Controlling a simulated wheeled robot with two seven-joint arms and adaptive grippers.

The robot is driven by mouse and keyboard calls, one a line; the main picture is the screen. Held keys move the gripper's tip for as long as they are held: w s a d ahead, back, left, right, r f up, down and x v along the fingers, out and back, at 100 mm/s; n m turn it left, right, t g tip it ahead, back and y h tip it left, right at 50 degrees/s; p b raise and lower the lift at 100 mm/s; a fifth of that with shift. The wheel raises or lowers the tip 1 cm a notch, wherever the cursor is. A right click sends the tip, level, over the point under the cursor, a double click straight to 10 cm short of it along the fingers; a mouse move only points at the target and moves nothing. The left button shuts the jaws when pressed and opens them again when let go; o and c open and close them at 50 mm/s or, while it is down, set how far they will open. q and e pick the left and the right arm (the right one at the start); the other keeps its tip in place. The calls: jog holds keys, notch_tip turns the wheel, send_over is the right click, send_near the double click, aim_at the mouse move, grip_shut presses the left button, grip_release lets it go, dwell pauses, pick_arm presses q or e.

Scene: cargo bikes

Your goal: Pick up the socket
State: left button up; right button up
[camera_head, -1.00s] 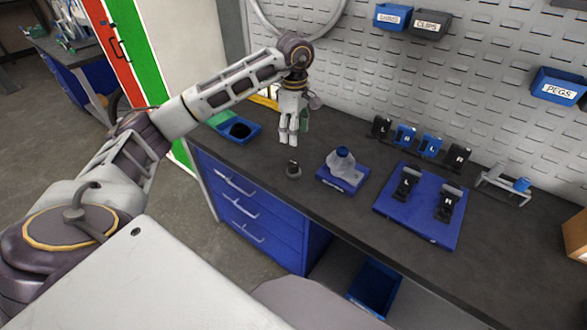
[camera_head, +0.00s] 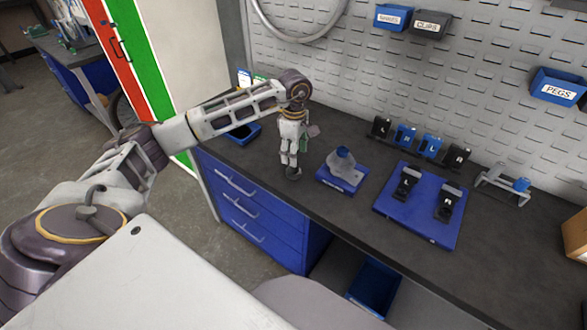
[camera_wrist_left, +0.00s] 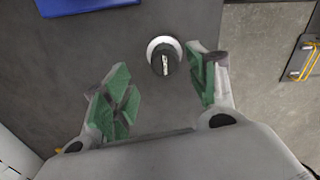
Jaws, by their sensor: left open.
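The socket (camera_head: 293,174) is a small dark upright piece with a paler round base, standing on the dark workbench near its front edge. In the left wrist view the socket (camera_wrist_left: 163,58) shows from above as a dark round body with a light slot and a pale ring. My left gripper (camera_head: 290,164) points down right at the socket and partly hides it in the head view. In the left wrist view the open, green-padded fingers of my left gripper (camera_wrist_left: 163,85) stand to either side, with the socket beyond their gap, closer to the right finger. Contact cannot be told. My right gripper is not in view.
A blue board (camera_head: 420,207) holds black lettered clamps. A blue tray (camera_head: 243,133) lies behind left. The pegboard (camera_head: 480,80) bounds the back.

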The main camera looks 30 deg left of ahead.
aim_at(293, 168)
pick_arm(q)
jog(key=shift+f, duration=0.1)
jog(key=shift+s+f+p, duration=0.15)
jog(key=shift+s+f, duration=0.05)
jog(key=shift+f, duration=0.45)
jog(key=shift+s+f+p, duration=0.15)
jog(key=shift+f, duration=1.7)
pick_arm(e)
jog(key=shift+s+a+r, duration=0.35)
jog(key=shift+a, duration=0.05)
pick_arm(q)
jog(key=c, duration=1.2)
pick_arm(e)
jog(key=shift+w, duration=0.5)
pick_arm(q)
jog(key=shift+o, duration=0.2)
jog(key=shift+r, duration=0.1)
